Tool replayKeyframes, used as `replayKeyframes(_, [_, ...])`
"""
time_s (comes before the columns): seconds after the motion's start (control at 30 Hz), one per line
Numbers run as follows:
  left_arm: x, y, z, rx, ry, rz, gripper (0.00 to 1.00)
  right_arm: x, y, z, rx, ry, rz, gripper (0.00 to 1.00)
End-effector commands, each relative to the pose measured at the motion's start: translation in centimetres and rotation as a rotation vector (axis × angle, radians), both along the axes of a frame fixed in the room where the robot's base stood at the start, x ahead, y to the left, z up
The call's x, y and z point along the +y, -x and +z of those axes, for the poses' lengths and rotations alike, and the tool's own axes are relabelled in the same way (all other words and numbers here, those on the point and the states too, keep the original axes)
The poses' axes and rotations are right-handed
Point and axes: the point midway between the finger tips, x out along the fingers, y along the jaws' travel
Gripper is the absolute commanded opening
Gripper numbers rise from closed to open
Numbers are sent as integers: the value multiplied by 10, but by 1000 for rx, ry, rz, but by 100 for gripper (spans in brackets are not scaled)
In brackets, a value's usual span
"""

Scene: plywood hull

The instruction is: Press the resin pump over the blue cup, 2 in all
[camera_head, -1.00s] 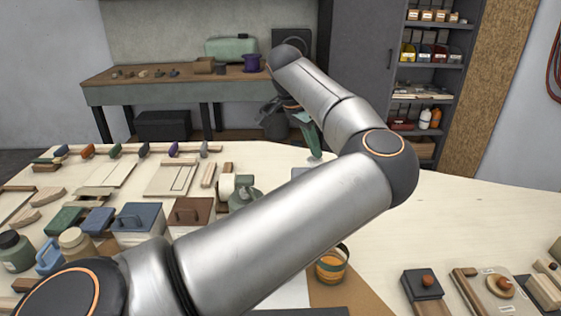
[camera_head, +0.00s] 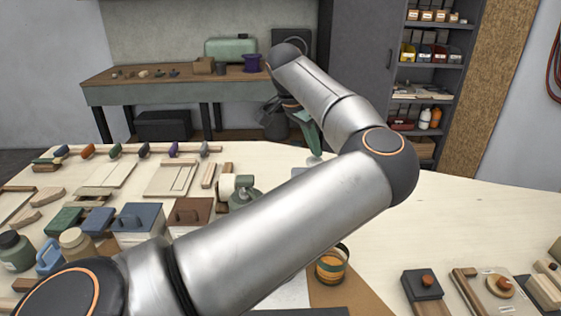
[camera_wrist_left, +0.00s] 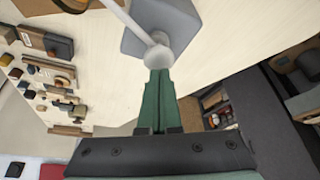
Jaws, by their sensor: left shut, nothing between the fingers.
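In the left wrist view, the resin pump shows as a white round head (camera_wrist_left: 158,56) with a long white spout running to the upper left. It stands over a blue-grey body (camera_wrist_left: 175,22). My left gripper (camera_wrist_left: 157,76) is shut and empty, its green fingertips at the pump head, seemingly touching it. In the head view, my left gripper (camera_head: 314,156) points down behind my arm, which hides the pump. I cannot make out the blue cup under the spout. My right gripper is not in view.
Small blocks lie at the right front.

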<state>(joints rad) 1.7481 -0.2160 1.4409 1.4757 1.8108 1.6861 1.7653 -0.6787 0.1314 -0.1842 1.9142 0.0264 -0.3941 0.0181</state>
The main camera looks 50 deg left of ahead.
Motion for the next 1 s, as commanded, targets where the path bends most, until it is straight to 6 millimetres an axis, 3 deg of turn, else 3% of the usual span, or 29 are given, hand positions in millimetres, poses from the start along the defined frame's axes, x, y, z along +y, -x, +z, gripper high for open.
replayKeyframes(0.57, [0, 0, -23, 2, 1, 0, 0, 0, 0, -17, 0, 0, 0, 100])
replayKeyframes(1.0, [-1, 1, -16, 6, 3, -1, 0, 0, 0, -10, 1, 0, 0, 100])
